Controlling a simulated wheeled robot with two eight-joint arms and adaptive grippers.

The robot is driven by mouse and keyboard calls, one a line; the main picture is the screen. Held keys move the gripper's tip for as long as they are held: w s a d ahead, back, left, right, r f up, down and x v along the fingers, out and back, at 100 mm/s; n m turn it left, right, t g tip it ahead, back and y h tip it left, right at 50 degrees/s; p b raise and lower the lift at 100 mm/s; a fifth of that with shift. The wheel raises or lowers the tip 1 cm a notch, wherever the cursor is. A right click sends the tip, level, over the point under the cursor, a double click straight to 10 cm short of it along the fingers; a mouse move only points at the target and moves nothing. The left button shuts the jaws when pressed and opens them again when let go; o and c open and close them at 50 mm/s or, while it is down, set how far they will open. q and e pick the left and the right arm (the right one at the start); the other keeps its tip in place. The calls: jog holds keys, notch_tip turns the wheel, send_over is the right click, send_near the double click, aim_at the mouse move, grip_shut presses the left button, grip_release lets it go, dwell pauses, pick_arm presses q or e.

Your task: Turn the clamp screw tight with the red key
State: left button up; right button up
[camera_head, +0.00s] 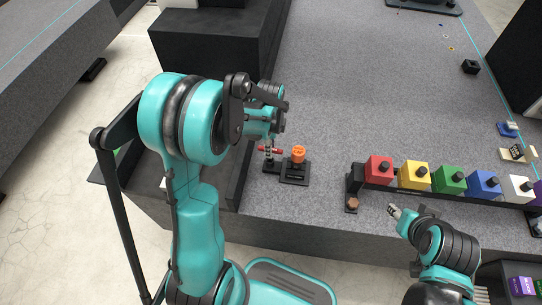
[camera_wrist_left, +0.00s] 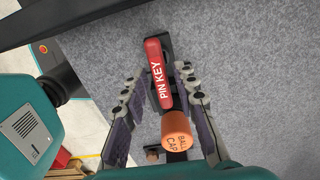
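The red key (camera_wrist_left: 158,75), marked PIN KEY, stands at a black holder on the granite bed. My left gripper (camera_wrist_left: 160,72) is open, with one finger on each side of the key and gaps between. In the head view the key (camera_head: 272,150) shows as a small red bar below my left gripper (camera_head: 268,132). An orange ball cap (camera_wrist_left: 177,130) sits beside the key; it also shows on a black base in the head view (camera_head: 298,154). I cannot make out the clamp screw with certainty. My right gripper (camera_head: 396,212) shows small near the bed's front edge; its fingers are unclear.
A row of coloured blocks, from red (camera_head: 379,169) to white (camera_head: 518,188), stands on a black rail to the right. A brown knob (camera_head: 352,203) sits at the rail's left end. A black block (camera_head: 470,67) stands farther back. The middle of the granite bed (camera_head: 370,100) is clear.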

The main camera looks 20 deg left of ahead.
dwell(0.4)
pick_arm(q)
jog(key=shift+r+p, duration=0.95)
jog(key=shift+r, duration=0.3)
jog(key=n, duration=0.3)
jog(key=shift+f+b, duration=0.15)
jog(key=shift+b, duration=0.2)
jog(key=n, duration=0.6)
jog(key=shift+b, duration=0.3)
jog(key=n, duration=0.4)
jog(key=shift+n, duration=0.3)
jog(key=n, duration=0.4)
